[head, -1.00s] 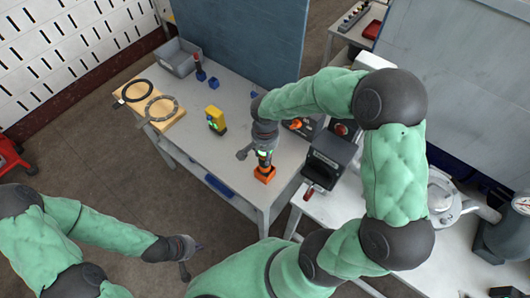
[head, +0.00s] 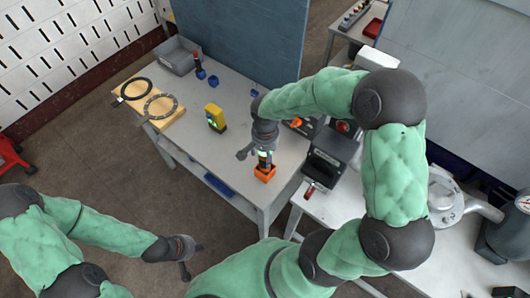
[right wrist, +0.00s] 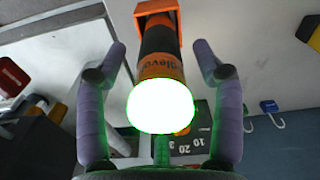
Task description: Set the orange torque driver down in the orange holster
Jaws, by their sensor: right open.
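The orange-and-black torque driver (right wrist: 160,68) stands with its lower end in the orange holster (head: 264,173) near the table's front edge. Its glowing round end is nearest the right wrist camera. The holster also shows at the top of the right wrist view (right wrist: 170,12). My right gripper (right wrist: 159,52) is open, with one finger on each side of the driver and gaps showing between. In the head view the right hand (head: 262,150) covers much of the driver. My left gripper (head: 190,258) hangs away from the table at the lower left; its finger opening is unclear.
A yellow device (head: 215,118) stands left of the holster. A wooden board (head: 168,120) with rings and a grey bin (head: 177,56) lie further back. A dark box-shaped machine (head: 328,155) stands close to the right. The table middle is mostly clear.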

